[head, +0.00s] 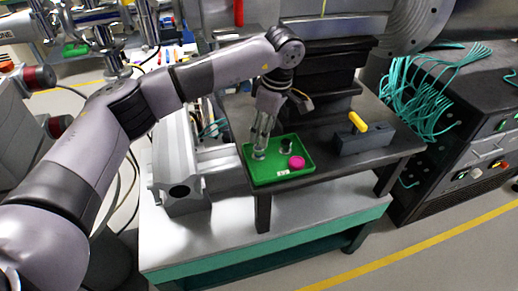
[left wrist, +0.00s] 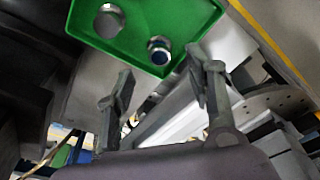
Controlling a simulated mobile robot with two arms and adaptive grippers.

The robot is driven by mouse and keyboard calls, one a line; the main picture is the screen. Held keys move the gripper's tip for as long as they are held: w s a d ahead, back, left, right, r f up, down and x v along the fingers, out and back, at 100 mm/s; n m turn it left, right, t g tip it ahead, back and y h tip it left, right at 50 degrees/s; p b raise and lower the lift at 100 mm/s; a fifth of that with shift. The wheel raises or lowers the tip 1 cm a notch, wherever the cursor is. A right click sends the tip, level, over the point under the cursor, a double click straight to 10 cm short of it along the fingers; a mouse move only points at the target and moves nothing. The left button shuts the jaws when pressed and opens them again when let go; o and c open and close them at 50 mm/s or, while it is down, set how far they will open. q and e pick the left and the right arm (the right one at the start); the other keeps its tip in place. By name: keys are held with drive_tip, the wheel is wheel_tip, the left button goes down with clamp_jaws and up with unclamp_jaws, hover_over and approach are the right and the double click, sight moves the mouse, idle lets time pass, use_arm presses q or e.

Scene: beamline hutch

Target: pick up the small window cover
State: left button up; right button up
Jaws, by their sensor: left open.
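A green tray (head: 254,177) lies on the dark table, and its corner also shows in the left wrist view (left wrist: 135,58). In the tray are a magenta round cap (head: 297,162), a dark-and-silver cylinder (head: 286,147) and a pale silvery round piece (head: 259,155). I cannot tell for sure which is the small window cover; the magenta cap is a likely match. My left gripper (head: 262,139) points down over the tray's left part, open and empty. In the left wrist view, a silver ring with a dark centre (left wrist: 158,48) appears between the fingertips, with a silver disc (left wrist: 109,20) beside it.
A grey block (head: 364,140) with a yellow handle (head: 358,121) stands right of the tray. A dark stand (head: 318,80) rises behind it. Teal cables (head: 425,90) hang from a black cabinet at the right. The dark table's front right is clear.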

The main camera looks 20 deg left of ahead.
sight(259, 148)
use_arm(q)
drive_tip(key=shift+w+a+f, duration=0.1)
drive_tip(key=shift+f, duration=0.45)
drive_tip(key=shift+w+f, duration=0.1)
drive_tip(key=shift+f, duration=0.2)
drive_tip(key=shift+a+f+p, duration=0.35)
drive_tip(key=shift+a+f, duration=0.1)
drive_tip(key=shift+f, duration=0.3)
drive_tip(key=shift+a+f, duration=0.2)
drive_tip(key=shift+f, duration=0.45)
drive_tip(key=shift+a+f, duration=0.15)
drive_tip(key=shift+f, duration=0.45)
drive_tip(key=shift+a+f+p, duration=0.1)
drive_tip(key=shift+f+p, duration=0.2)
drive_tip(key=shift+f, duration=0.05)
drive_tip(key=shift+w+f, duration=0.1)
drive_tip(key=shift+c, duration=0.5)
clamp_jaws()
use_arm(e)
drive_tip(key=shift+w+a+r, duration=0.1)
drive_tip(key=shift+w+r, duration=0.3)
drive_tip(key=shift+w, duration=0.15)
drive_tip(key=shift+w+a+r, duration=0.1)
drive_tip(key=shift+w+r, duration=0.25)
drive_tip(key=shift+w, duration=0.2)
